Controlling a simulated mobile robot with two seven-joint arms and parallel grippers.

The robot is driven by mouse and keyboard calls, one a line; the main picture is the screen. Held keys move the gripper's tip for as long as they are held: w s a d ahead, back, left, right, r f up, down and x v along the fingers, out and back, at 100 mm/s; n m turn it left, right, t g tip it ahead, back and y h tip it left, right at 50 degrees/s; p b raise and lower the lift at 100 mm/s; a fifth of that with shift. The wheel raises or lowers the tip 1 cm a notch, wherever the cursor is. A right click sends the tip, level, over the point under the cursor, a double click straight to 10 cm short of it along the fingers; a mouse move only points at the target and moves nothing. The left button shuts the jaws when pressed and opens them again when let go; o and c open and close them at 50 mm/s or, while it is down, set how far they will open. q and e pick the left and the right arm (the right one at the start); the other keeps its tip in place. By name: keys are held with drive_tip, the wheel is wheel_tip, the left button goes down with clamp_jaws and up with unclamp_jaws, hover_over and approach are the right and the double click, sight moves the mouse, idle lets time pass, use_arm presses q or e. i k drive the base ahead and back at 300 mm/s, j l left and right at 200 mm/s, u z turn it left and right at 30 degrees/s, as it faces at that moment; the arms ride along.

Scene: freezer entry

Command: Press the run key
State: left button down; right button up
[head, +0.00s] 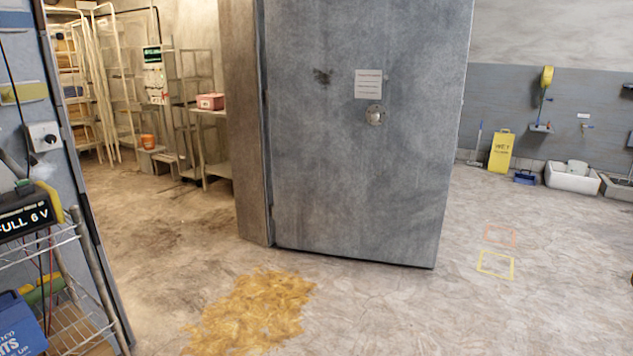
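No key that I can read as the run key shows. A pale control panel (154,85) with a dark screen and green text stands in the room behind the door at the upper left; its small keys are too far away to make out. A small grey box with a round black knob (43,137) is on the wall face at the left edge. Neither of my grippers is in view.
A large grey door (350,190) stands open across the middle. A yellow-brown spill (255,312) lies on the floor before it. A wire rack (75,295) is at lower left. Shelves (210,140) stand inside. A yellow wet-floor sign (501,151) stands right. The right floor is mostly clear.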

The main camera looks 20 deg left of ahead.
sight(26, 182)
drive_tip(key=i+u, duration=0.45)
drive_tip(key=i+l+u, duration=0.15)
drive_tip(key=i+u, duration=0.25)
drive_tip(key=i, duration=0.3)
drive_tip(key=i+u, duration=0.55)
drive_tip(key=u, duration=0.25)
drive_tip(key=i+l+u, duration=0.1)
drive_tip(key=i+u, duration=0.7)
drive_tip(key=i+l+u, duration=0.15)
drive_tip(key=u, duration=0.25)
